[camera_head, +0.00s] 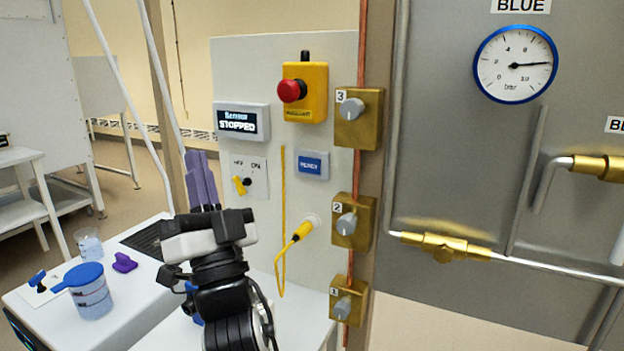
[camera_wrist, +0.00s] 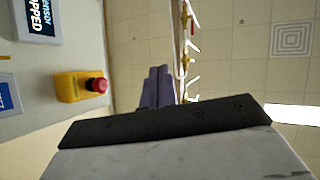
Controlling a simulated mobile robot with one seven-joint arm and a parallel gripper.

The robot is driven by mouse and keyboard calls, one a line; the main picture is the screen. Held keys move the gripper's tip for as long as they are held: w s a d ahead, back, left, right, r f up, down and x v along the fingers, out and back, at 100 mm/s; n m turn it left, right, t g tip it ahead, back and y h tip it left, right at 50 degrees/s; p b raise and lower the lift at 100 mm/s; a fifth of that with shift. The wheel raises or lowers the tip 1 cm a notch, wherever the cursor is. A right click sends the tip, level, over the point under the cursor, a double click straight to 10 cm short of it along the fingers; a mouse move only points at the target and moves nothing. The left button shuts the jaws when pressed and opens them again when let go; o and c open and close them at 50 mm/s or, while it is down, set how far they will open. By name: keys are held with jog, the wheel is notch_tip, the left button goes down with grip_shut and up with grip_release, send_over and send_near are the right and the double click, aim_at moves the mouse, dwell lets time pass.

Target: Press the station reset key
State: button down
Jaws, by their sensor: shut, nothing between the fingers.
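The blue reset key (camera_head: 311,165) is a small labelled button in a grey housing on the upright panel, right of the OFF/ON switch. In the wrist view part of the blue key (camera_wrist: 8,97) shows at the left edge. My gripper (camera_head: 201,181) has purple fingers, shut and empty, pointing up in front of the panel's left part, left of the key and apart from it in the picture. In the wrist view the fingers (camera_wrist: 157,88) are together with nothing between them. A display (camera_head: 241,121) above the switch reads STOPPED.
A yellow box with a red mushroom button (camera_head: 292,91) sits above the key. A yellow cable (camera_head: 303,231) is plugged in below. Brass valves (camera_head: 358,117) line the panel's right edge. A blue-lidded jar (camera_head: 91,292) and a purple piece (camera_head: 124,262) stand on the bench at left.

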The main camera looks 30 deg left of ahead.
jog(key=w+f+m+t+h, duration=0.2)
jog(key=w+f+m+h, duration=0.2)
jog(key=w+m+h, duration=0.2)
jog(key=w+d+f+m+t+h+b, duration=0.1)
jog(key=w+f+m+t+h, duration=0.1)
jog(key=w+f+m+h, duration=0.2)
jog(key=w+m+h, duration=0.2)
jog(key=w+m, duration=0.2)
jog(key=m, duration=0.2)
jog(key=shift+w+d+m, duration=0.25)
jog(key=shift+w+m, duration=0.05)
jog(key=shift+w, duration=0.05)
send_near(305, 160)
jog(key=shift+s+a+r+p+x, duration=0.1)
jog(key=shift+x, duration=0.75)
jog(key=shift+s+a+r+p+x, duration=0.1)
jog(key=shift+x, duration=0.8)
jog(key=shift+s+a+r+p+x, duration=0.1)
jog(key=shift+x, duration=0.75)
jog(key=shift+w, duration=0.15)
jog(key=shift+w, duration=0.25)
jog(key=shift+w, duration=0.4)
jog(key=shift+s, duration=0.8)
